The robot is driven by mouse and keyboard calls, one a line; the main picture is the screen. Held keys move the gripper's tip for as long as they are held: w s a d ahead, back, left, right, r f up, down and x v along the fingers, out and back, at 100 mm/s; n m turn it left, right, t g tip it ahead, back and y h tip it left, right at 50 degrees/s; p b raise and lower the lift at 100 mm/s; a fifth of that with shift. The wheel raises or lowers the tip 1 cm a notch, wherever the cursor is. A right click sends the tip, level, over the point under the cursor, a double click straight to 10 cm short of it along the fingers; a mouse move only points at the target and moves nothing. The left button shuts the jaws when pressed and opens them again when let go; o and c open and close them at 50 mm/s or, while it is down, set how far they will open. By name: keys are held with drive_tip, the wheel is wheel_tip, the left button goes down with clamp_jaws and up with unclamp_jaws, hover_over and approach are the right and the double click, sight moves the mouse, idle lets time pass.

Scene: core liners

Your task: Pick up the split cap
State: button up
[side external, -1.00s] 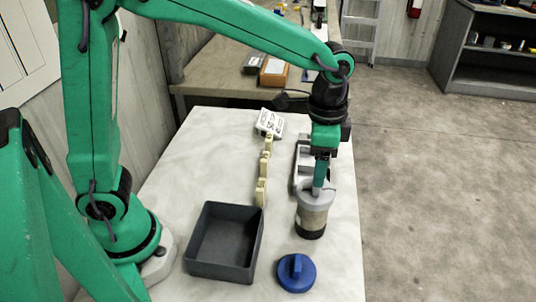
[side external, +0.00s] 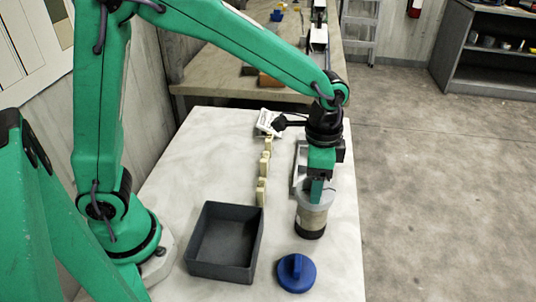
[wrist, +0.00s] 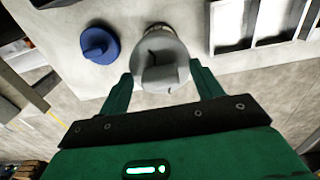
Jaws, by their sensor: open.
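The split cap, grey with a raised grip bar and a dark crack, sits on top of an upright beige tube with a dark base (side external: 310,222). The cap (wrist: 172,52) shows from above in the wrist view, and its pale rim (side external: 318,205) shows in the side view. My gripper (side external: 316,196) is over the cap, pointing down. In the wrist view my gripper (wrist: 162,75) is open, with one finger on each side of the cap's grip bar. I cannot tell whether the fingers touch it.
A whole blue cap (side external: 296,273) lies on the pale table near the tube. An empty dark grey bin (side external: 261,245) stands to the left. A pale compartment tray (wrist: 250,45) lies behind the tube. Several cream blocks (side external: 262,190) stand in a row, with a white printed item (side external: 268,122) behind.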

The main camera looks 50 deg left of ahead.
drive_tip(key=c, duration=1)
drive_tip(key=shift+r, duration=0.2)
drive_tip(key=shift+c, duration=0.2)
drive_tip(key=shift+r, duration=0.6)
wheel_tip(320, 180, up, 2)
drive_tip(key=shift+r, duration=0.2)
drive_tip(key=s+d+r, duration=0.6)
drive_tip(key=s+r, duration=0.1)
drive_tip(key=s, duration=0.2)
drive_tip(key=shift+s+d, duration=0.25)
drive_tip(key=shift+d, duration=0.15)
